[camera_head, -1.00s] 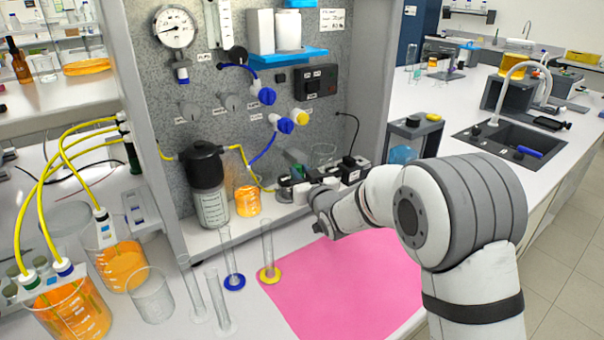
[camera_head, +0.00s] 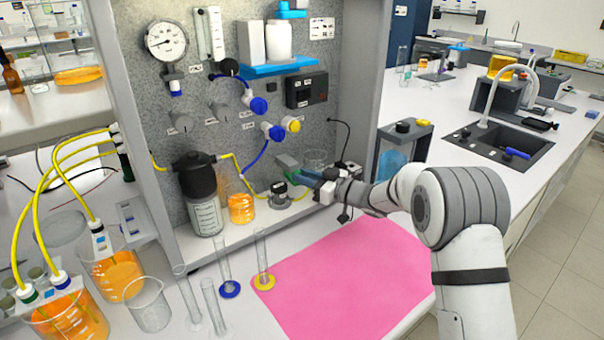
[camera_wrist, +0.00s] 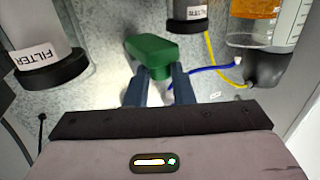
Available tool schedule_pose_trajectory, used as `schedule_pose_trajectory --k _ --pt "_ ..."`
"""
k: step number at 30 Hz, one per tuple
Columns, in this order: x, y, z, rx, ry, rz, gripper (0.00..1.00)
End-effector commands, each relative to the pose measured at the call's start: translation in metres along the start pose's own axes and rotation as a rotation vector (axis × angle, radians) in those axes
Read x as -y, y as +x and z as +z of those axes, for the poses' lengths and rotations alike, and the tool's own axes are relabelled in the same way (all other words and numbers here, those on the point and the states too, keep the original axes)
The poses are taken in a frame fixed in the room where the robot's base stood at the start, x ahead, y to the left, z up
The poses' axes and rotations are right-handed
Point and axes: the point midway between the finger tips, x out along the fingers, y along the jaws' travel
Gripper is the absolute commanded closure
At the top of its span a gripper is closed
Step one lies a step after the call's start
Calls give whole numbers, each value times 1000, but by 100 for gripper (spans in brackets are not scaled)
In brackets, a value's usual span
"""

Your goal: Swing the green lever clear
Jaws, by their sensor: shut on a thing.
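The green lever (camera_wrist: 153,50) is a rounded block on a narrower neck. It sits low on the grey panel (camera_head: 340,110), and in the head view it shows just left of my fingertips (camera_head: 288,161). My gripper (camera_wrist: 155,84) has one dark finger on each side of the lever's neck and is shut on it. In the head view my gripper (camera_head: 308,174) reaches in from the right, and its fingertips are small there. The lever's lower part is partly hidden between the fingers.
A black-capped bottle (camera_head: 197,178) and an orange-filled flask (camera_head: 241,207) stand left of the lever. A blue tube and a yellow tube run nearby. Glass cylinders stand in front, one with a yellow base (camera_head: 264,283).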

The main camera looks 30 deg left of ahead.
Motion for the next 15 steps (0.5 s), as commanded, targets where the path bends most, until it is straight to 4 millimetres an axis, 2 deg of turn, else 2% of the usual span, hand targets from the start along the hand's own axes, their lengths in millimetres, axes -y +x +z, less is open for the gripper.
schedule_pose_trajectory --k 6,15 --pt "-9 -1 -4 -4 -3 -120 100" --pt "-13 -1 -3 -5 -4 -197 100"
